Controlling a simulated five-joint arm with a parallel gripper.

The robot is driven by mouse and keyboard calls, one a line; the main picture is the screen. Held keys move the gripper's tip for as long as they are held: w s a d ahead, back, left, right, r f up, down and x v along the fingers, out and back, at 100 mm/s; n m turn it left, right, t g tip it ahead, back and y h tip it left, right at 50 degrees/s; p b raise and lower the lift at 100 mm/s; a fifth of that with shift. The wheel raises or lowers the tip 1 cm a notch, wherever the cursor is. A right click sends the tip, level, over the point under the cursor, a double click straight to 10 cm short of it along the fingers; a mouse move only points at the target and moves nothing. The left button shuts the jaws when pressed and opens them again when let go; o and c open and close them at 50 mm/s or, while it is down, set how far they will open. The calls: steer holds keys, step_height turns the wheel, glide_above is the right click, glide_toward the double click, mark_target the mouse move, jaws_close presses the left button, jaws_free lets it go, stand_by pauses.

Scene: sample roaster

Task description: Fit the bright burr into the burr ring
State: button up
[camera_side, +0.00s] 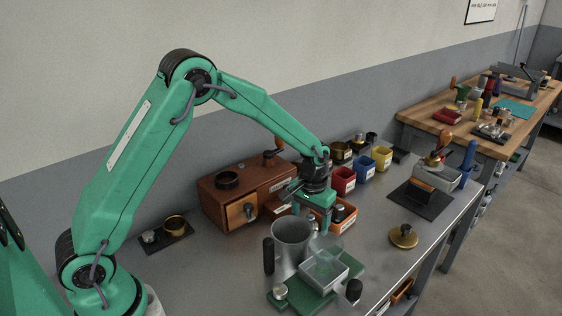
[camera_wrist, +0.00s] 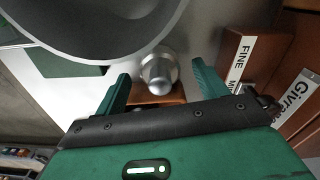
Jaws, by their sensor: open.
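My gripper (camera_side: 318,218) points down over the bench, behind the metal cup. In the wrist view my gripper (camera_wrist: 162,84) is open, with one finger on each side of a bright silver rounded piece (camera_wrist: 158,72), apparently the bright burr. The piece appears to stand on something orange-brown; contact with the fingers does not show. A dark ring (camera_side: 227,179) lies on top of the wooden box. A brass ring (camera_side: 175,224) stands on a dark mat at the left, beside another small silver piece (camera_side: 149,237). I cannot tell which ring is the burr ring.
The wooden box (camera_side: 262,193) with a drawer and crank stands behind. A large metal cup (camera_side: 291,236) stands close in front of my gripper. Red (camera_side: 342,181), blue (camera_side: 364,170) and yellow (camera_side: 382,158) bins stand at the right.

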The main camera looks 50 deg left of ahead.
mark_target(310, 216)
steer(key=shift+c, duration=0.2)
steer(key=c, duration=1.2)
steer(key=shift+r, duration=0.15)
steer(key=shift+r, duration=4.95)
